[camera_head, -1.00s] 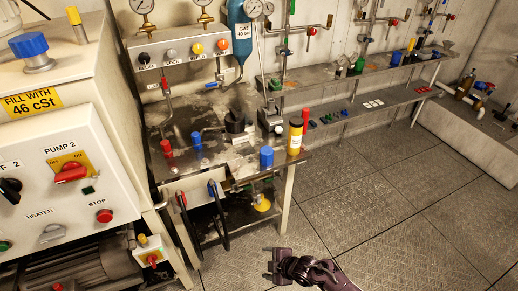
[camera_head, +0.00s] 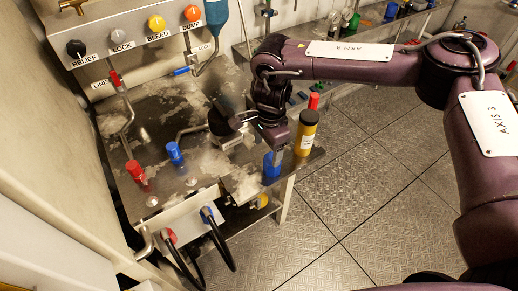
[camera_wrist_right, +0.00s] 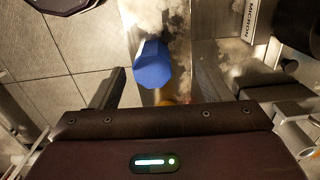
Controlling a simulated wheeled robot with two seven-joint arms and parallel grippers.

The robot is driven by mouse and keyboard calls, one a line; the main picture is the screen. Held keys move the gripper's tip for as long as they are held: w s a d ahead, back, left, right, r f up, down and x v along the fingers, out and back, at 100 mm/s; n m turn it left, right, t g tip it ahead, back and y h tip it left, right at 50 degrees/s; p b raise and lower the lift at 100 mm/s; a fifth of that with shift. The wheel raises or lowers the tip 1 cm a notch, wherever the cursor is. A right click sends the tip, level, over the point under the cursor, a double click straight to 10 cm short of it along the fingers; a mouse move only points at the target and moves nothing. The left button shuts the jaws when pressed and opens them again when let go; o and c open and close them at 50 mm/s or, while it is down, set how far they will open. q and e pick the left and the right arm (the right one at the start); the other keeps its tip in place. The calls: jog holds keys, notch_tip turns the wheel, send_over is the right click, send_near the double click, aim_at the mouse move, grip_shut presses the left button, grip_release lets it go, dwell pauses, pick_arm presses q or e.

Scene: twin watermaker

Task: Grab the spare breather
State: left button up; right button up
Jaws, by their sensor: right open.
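The spare breather appears to be the blue piece (camera_head: 272,166) standing at the front corner of the steel bench. In the right wrist view the blue piece (camera_wrist_right: 152,64) shows as a faceted blue cap, ahead of the jaws and nearer the left finger. My right gripper (camera_head: 257,128) is open and empty above the bench corner. One finger is close over the blue piece in the head view; I cannot tell whether it touches. The fingers also show apart in the wrist view (camera_wrist_right: 182,92). My left gripper is not in view.
A yellow bottle (camera_head: 305,133) with a red top stands right beside the blue piece. A dark round pot (camera_head: 222,125) stands behind my gripper. Red (camera_head: 137,173) and blue (camera_head: 175,153) fittings stand further left. Black hoses (camera_head: 220,240) hang at the bench front. Floor is clear at right.

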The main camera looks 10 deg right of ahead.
jog(key=shift+d+r, duration=0.25)
jog(key=shift+d, duration=0.3)
jog(key=shift+s+d+f+n, duration=0.15)
jog(key=shift+f+n, duration=0.05)
jog(key=shift+n, duration=0.1)
jog(key=shift+s+f+p, duration=0.15)
jog(key=shift+f+p, duration=0.2)
jog(key=shift+f, duration=0.3)
jog(key=shift+s+f+p, duration=0.15)
jog(key=shift+f+p, duration=0.2)
jog(key=shift+f, duration=0.25)
notch_tip(320, 180, down, 4)
jog(key=shift+w+d+f+p, duration=0.1)
jog(key=shift+f+p, duration=0.05)
jog(key=shift+p, duration=0.45)
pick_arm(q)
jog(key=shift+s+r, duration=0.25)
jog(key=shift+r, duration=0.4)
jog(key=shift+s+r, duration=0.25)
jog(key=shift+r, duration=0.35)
pick_arm(e)
jog(key=c, duration=1.1)
